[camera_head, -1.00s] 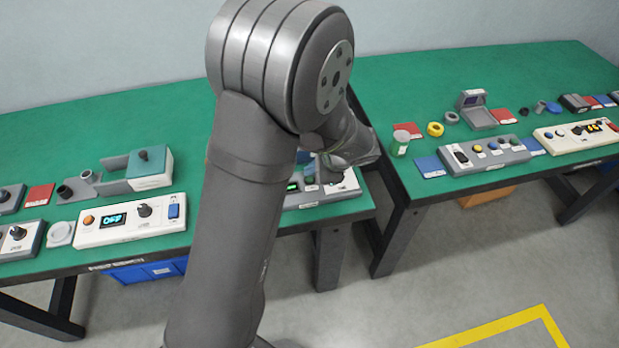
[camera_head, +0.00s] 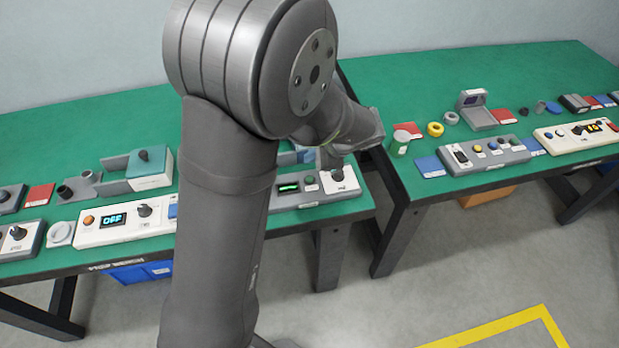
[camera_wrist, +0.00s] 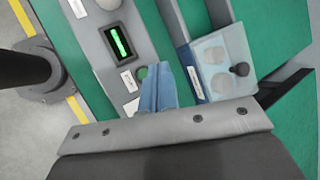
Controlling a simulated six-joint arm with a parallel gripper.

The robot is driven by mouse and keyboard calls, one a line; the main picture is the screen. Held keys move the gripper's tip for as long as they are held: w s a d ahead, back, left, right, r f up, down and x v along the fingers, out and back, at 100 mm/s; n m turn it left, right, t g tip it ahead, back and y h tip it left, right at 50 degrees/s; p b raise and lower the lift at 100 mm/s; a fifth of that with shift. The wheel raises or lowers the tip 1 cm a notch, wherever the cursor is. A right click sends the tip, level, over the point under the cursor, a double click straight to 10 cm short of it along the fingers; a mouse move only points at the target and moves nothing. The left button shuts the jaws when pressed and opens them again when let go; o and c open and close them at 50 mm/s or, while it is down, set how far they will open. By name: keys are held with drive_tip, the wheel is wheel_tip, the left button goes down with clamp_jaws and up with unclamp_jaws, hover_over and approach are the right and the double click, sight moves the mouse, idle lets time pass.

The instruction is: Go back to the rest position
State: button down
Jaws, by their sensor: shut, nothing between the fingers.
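My gripper shows in the wrist view (camera_wrist: 158,90), its two blue-grey fingers closed together with nothing between them. They point over a grey control panel (camera_wrist: 98,45) with a lit green display (camera_wrist: 118,42). In the head view my arm crosses the middle of the picture, and its wrist end is above the same grey panel (camera_head: 311,194) at the right end of the left bench. The fingertips are mostly hidden by the wrist there. I cannot tell the exact gap between fingers and panel.
A light blue box with a dark knob (camera_wrist: 240,69) is beside the fingers. On the left bench (camera_head: 60,125) are a white panel reading OFF (camera_head: 120,224) and a clamp-like device (camera_head: 150,168). A second bench (camera_head: 430,85) with several devices stands right. My arm hides part of the left bench.

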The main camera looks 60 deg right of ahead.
drive_tip(key=shift+f, duration=0.1)
idle(0.3)
drive_tip(key=shift+f, duration=1.1)
wheel_tip(320, 180, up, 6)
drive_tip(key=shift+r, duration=0.15)
